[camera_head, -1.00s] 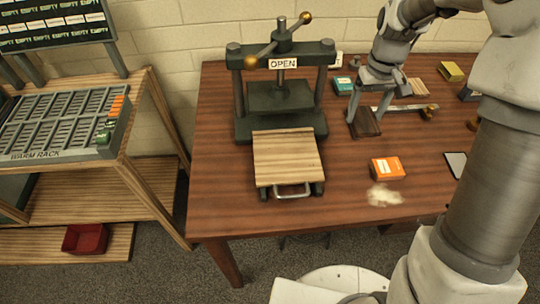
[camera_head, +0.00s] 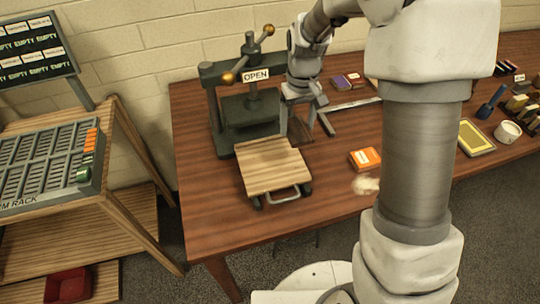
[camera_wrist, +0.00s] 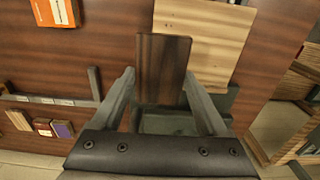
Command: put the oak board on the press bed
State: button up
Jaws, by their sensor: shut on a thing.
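My gripper (camera_head: 301,116) is shut on a dark brown, streaked wooden board (camera_wrist: 162,68), held upright between the fingers in the wrist view. I cannot tell from its look whether it is the oak board. In the head view the board (camera_head: 299,132) hangs just behind and right of the press bed (camera_head: 270,166), a pale wood-topped slab with a metal handle, pulled out in front of the press (camera_head: 236,122). The bed shows bare. It also shows in the wrist view (camera_wrist: 212,30), beyond the board and partly covered by it.
The press carries an OPEN sign (camera_head: 256,75). An orange box (camera_head: 364,158) lies right of the bed, near a pale crumpled patch (camera_head: 366,185). A grey bar (camera_head: 350,104) lies behind. A warm rack (camera_head: 55,165) stands left of the table (camera_head: 210,215).

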send_over(272, 162)
notch_tip(272, 162, down, 4)
jog(key=shift+f, duration=2.15)
jog(key=shift+f, duration=0.1)
jog(key=shift+f, duration=0.15)
jog(key=o, duration=1.4)
